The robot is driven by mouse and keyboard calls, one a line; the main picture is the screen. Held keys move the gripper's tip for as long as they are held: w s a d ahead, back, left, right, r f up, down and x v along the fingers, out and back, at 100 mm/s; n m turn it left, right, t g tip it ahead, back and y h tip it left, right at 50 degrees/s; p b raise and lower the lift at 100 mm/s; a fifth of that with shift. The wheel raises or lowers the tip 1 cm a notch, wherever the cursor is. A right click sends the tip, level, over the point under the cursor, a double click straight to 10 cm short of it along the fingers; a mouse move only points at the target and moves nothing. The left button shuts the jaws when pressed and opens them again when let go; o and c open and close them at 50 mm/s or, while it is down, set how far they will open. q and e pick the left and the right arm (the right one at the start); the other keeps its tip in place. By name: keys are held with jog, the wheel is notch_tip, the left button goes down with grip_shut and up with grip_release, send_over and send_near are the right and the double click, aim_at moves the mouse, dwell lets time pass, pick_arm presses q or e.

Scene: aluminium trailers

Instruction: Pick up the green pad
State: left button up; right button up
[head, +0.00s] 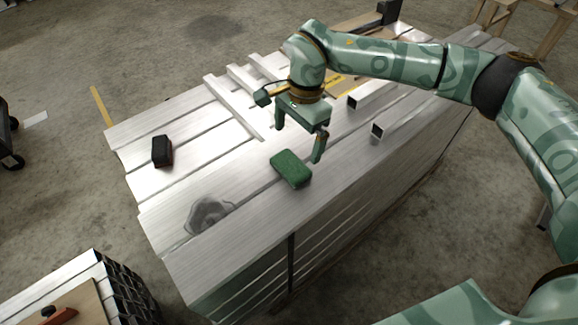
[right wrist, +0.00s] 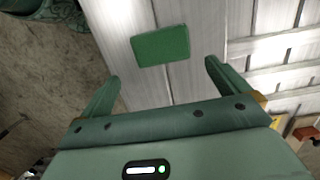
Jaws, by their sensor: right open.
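The green pad (head: 291,169) lies flat on the stack of aluminium planks (head: 240,160), near its front edge in the head view. My right gripper (head: 298,142) is open and empty, above and just behind the pad. In the right wrist view the green pad (right wrist: 160,46) shows beyond the fingertips, roughly centred between the two spread fingers of my right gripper (right wrist: 163,70). The fingers do not touch it. My left gripper is not in view.
A dark block with red (head: 162,151) lies at the left of the stack. Loose aluminium bars (head: 233,107) and cut square tubes (head: 377,131) lie behind and right of the gripper.

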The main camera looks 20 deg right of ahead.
aim_at(291, 164)
notch_tip(291, 164, down, 2)
jog(key=shift+a+f, duration=0.1)
jog(key=shift+a+f+b, duration=0.15)
jog(key=shift+f+b, duration=0.3)
jog(key=shift+f, duration=0.25)
jog(key=f+b, duration=0.1)
jog(key=f, duration=0.1)
jog(key=a+f+b, duration=0.1)
jog(key=f, duration=0.1)
jog(key=shift+f, duration=0.3)
jog(key=shift+s+r, duration=0.1)
jog(key=shift+r, duration=0.05)
jog(key=c, duration=0.7)
